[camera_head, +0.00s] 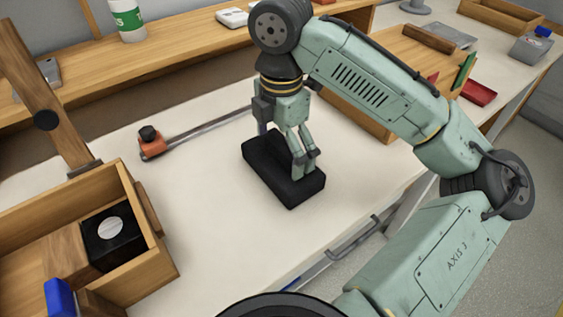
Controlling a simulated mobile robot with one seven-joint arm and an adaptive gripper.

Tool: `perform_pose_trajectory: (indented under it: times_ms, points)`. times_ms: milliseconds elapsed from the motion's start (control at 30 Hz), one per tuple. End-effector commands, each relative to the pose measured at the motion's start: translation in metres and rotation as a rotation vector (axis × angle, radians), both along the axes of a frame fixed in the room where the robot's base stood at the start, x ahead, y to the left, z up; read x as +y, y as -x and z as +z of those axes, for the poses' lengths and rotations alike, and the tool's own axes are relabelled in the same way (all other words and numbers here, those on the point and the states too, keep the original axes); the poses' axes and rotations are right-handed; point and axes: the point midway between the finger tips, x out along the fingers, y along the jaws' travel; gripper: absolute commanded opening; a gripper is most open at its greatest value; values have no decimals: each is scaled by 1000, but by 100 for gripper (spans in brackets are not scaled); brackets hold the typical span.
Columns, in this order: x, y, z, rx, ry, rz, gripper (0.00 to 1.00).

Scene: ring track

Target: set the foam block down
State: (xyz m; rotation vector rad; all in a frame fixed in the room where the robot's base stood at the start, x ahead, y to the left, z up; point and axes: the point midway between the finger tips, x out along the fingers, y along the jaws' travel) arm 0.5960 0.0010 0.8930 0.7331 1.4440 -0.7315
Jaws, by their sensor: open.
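The foam block (276,178) is a dark black rectangular block with rounded edges. It lies on the white tabletop (205,190) near the middle of the camera_head view. The fingers are open and stand at or just above the block. I cannot tell whether a fingertip touches it. Part of the block's back is hidden behind the gripper.
A wooden box (160,255) with a black item (112,238) stands at the left front. An orange-ended rod (152,146) lies behind the block. A wooden shelf (180,52) runs along the back. The tabletop between box and block is clear.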

Motion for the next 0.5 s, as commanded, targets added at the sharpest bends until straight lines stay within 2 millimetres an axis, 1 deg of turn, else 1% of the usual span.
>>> perform_pose_trajectory:
  times_ms: [67,500]
  points:
    - [0,0,0,0,0,0,97]
    - [0,0,1,0,0,0,68]
